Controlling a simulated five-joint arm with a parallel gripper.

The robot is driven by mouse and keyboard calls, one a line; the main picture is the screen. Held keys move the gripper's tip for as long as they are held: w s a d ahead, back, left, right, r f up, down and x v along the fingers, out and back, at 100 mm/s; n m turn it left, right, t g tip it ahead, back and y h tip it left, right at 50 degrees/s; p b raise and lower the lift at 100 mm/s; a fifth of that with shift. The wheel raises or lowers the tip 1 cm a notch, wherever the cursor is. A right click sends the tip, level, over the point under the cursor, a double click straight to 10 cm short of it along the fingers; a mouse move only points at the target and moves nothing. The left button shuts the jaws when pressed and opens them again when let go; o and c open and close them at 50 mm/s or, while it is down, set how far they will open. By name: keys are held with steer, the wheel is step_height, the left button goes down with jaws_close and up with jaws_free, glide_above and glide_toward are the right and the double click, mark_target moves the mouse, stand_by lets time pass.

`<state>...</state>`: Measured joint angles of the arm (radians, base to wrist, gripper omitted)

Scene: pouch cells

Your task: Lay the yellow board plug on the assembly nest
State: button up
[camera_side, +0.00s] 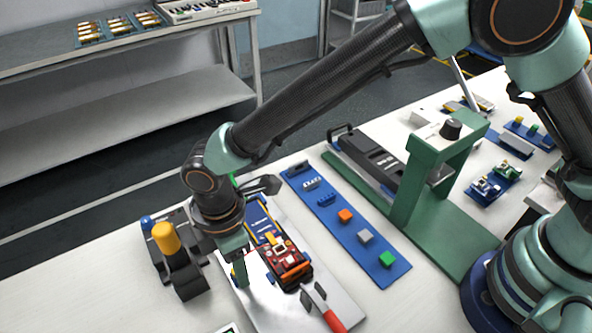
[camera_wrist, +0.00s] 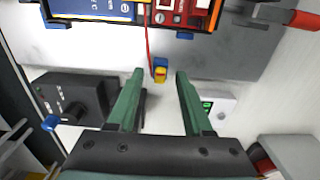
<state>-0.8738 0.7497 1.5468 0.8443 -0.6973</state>
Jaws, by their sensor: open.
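The small yellow board plug (camera_wrist: 160,74), with blue and red on it, shows in the wrist view beside the end of a thin red wire. The wire runs up to the orange-edged assembly nest (camera_wrist: 215,15), which holds blue and red boards. In the side view the nest (camera_side: 306,272) lies on a grey metal plate. My gripper (camera_wrist: 160,72) is open, and the plug appears between its fingertips in the wrist view. I cannot tell how far above the plug they are. In the side view my gripper (camera_side: 240,282) is left of the nest, and its finger mostly hides the plug.
A red-handled tool (camera_side: 333,320) lies at the plate's front. A blue strip (camera_side: 328,211) with coloured blocks and a green press (camera_side: 428,185) stand to the right.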

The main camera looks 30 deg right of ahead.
steer(key=shift+r, duration=0.1)
step_height(320, 180, up, 12)
stand_by(0.5)
steer(key=w+d+r+m+t+y, duration=0.15)
steer(key=d+r+m, duration=0.25)
steer(key=d, duration=0.5)
steer(key=w+d+r+m+t, duration=0.1)
steer(key=w+d+r+m, duration=0.25)
steer(key=d, duration=0.55)
steer(key=s+d+m+t, duration=0.1)
steer(key=s+d+m, duration=0.1)
steer(key=d, duration=0.4)
steer(key=s+d+r+m+t+h, duration=0.1)
steer(key=s+d+m, duration=0.1)
steer(key=d+m, duration=0.3)
steer(key=s+d+m+t, duration=0.1)
steer(key=s+d+m, duration=0.2)
steer(key=d, duration=0.4)
steer(key=shift+d+r, duration=0.15)
steer(key=shift+d, duration=0.1)
